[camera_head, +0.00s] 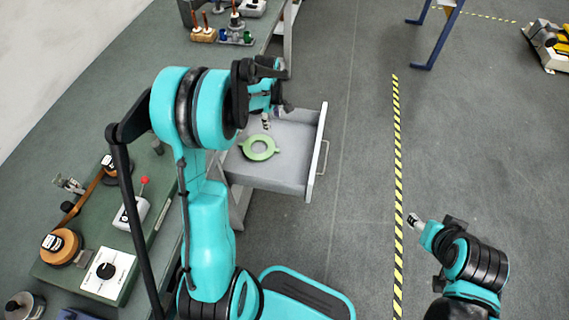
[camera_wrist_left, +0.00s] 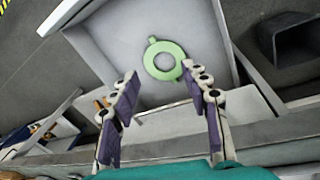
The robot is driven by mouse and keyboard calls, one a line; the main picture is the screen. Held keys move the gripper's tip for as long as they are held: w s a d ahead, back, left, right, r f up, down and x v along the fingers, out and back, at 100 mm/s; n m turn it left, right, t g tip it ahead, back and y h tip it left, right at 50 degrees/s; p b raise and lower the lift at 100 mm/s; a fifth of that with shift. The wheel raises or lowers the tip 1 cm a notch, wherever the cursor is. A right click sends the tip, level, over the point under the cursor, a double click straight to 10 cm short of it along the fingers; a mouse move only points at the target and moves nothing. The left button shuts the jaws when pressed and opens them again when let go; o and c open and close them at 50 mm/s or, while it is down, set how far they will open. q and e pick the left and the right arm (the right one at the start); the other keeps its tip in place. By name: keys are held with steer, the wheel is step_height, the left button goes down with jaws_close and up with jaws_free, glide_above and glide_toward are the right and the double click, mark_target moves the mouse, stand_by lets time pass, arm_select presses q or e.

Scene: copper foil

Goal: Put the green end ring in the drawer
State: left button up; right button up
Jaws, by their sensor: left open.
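The green end ring (camera_head: 247,149) lies flat on the floor of the pulled-out grey drawer (camera_head: 285,172). It has small tabs on its rim. In the left wrist view the ring (camera_wrist_left: 151,60) lies beyond the fingertips, inside the drawer (camera_wrist_left: 112,40), with a visible gap to the fingers. My left gripper (camera_wrist_left: 158,85) is open and empty, with its two fingers spread apart. In the head view the left gripper (camera_head: 268,122) hangs over the drawer's back part, partly hidden by my arm. Of my right arm, only part shows at the lower right, with what looks like its gripper tip (camera_head: 414,221).
A green workbench (camera_head: 155,20) runs along the left, with a winding device, a control box (camera_head: 107,275) and small tools. A dark bin (camera_wrist_left: 285,40) shows beside the drawer in the wrist view. The floor right of the drawer is clear up to a yellow-black stripe (camera_head: 397,170).

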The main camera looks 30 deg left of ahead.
arm_select(q)
steer(key=s+d+r+m+t, duration=0.3)
steer(key=s+d+r+m, duration=0.95)
steer(key=s, duration=0.25)
steer(key=s+d+m+t, duration=0.2)
steer(key=s+d+m, duration=0.1)
steer(key=s+m, duration=0.2)
steer(key=s, duration=0.2)
steer(key=shift+s+d+f+h, duration=0.2)
steer(key=shift+s+d+h, duration=0.1)
steer(key=shift+s+d, duration=0.1)
